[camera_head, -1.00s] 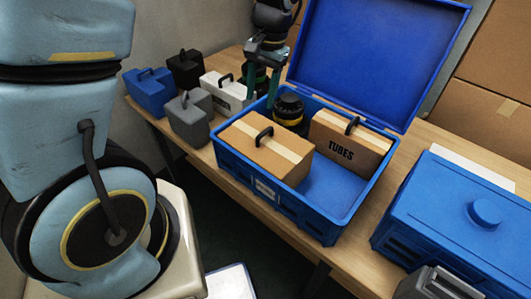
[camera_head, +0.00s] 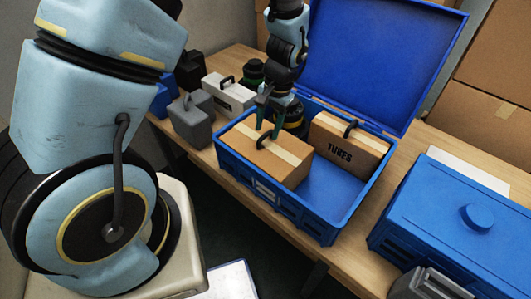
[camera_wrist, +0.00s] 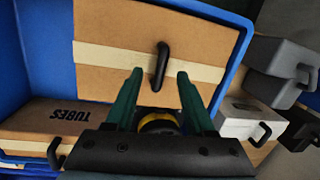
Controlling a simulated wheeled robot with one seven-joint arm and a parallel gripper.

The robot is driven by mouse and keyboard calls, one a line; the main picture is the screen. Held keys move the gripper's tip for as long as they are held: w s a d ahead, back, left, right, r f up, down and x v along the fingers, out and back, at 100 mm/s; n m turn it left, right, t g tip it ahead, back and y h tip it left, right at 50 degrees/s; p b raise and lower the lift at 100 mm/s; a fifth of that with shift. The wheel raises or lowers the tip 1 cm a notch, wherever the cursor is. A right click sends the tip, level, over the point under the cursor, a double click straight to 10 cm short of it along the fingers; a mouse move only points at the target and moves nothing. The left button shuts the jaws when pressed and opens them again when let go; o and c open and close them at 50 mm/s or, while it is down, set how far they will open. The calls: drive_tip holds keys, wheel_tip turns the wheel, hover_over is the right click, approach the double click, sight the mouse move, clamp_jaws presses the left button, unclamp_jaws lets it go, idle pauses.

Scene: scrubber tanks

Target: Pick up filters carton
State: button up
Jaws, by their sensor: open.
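A brown carton (camera_head: 285,154) with a pale tape stripe and a black handle (camera_head: 266,141) sits in the left part of the open blue case (camera_head: 335,226). No label shows on it, so I cannot read whether it says filters. A second carton (camera_head: 345,149), marked TUBES, stands at the case's right back. My gripper (camera_head: 268,128) is open above the striped carton at its handle. In the wrist view the striped carton (camera_wrist: 115,25) fills the middle, and the handle (camera_wrist: 161,62) shows between and just beyond the two green fingertips.
A black and yellow round item (camera_head: 293,112) stands behind the striped carton, partly hidden by my arm. The blue lid (camera_head: 385,60) stands open behind. Grey (camera_head: 191,121) and white (camera_head: 229,94) boxes stand left. A closed blue case (camera_head: 450,215) is right. The case's front right floor is clear.

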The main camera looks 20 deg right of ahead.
drive_tip(key=shift+a+f, duration=0.15)
drive_tip(key=shift+f, duration=0.75)
clamp_jaws()
idle(0.8)
